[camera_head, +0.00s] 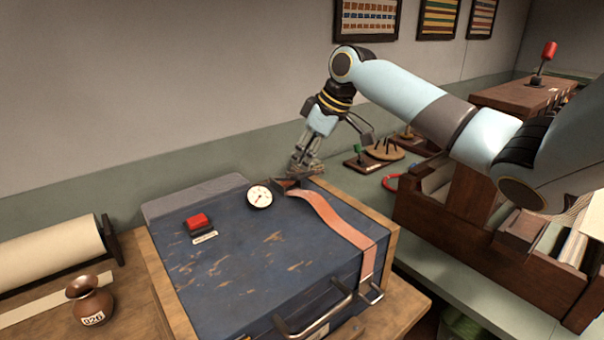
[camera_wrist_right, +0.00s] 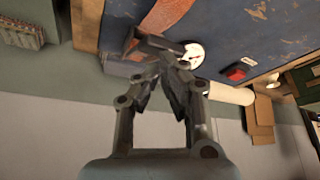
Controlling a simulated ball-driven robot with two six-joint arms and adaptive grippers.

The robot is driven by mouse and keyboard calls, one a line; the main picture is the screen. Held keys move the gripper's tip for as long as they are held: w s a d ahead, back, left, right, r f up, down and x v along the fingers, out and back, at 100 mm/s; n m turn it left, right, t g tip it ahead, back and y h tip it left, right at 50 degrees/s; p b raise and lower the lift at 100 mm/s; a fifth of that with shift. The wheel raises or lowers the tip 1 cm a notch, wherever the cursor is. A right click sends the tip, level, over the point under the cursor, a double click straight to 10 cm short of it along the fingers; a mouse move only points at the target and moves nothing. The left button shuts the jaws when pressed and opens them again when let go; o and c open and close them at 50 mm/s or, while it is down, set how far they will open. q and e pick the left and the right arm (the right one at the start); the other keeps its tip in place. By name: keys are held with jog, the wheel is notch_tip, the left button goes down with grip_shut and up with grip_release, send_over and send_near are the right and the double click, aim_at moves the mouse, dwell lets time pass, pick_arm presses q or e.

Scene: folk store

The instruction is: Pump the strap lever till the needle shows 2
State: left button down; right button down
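A dark blue, scuffed case (camera_head: 250,262) lies flat with an orange-brown strap (camera_head: 335,222) over its right side. The dark strap lever (camera_head: 287,184) is at the strap's far end; it also shows in the right wrist view (camera_wrist_right: 152,43). A round white gauge (camera_head: 260,196) sits left of the lever; its needle is too small to read. My right gripper (camera_head: 302,170) is at the far edge of the case, by the lever. Its fingertips (camera_wrist_right: 163,66) come together at the lever's edge; no held thing shows between them. My left gripper is out of view.
A red button block (camera_head: 199,223) sits on the case. A copper vase (camera_head: 89,303) and a paper roll (camera_head: 50,250) stand at left. A wooden rack (camera_head: 480,235) is at right, below my right arm. A wall rises behind.

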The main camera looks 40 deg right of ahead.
aim_at(304, 172)
jog(key=shift+f, duration=0.45)
jog(key=shift+w+f+b, duration=0.1)
jog(key=shift+f+b, duration=0.2)
jog(key=shift+f, duration=0.25)
jog(key=shift+s+f, duration=0.2)
jog(key=shift+f, duration=0.6)
jog(key=shift+r, duration=0.1)
notch_tip(304, 172, up, 7)
jog(key=p, duration=0.7)
jog(key=shift+r, duration=0.95)
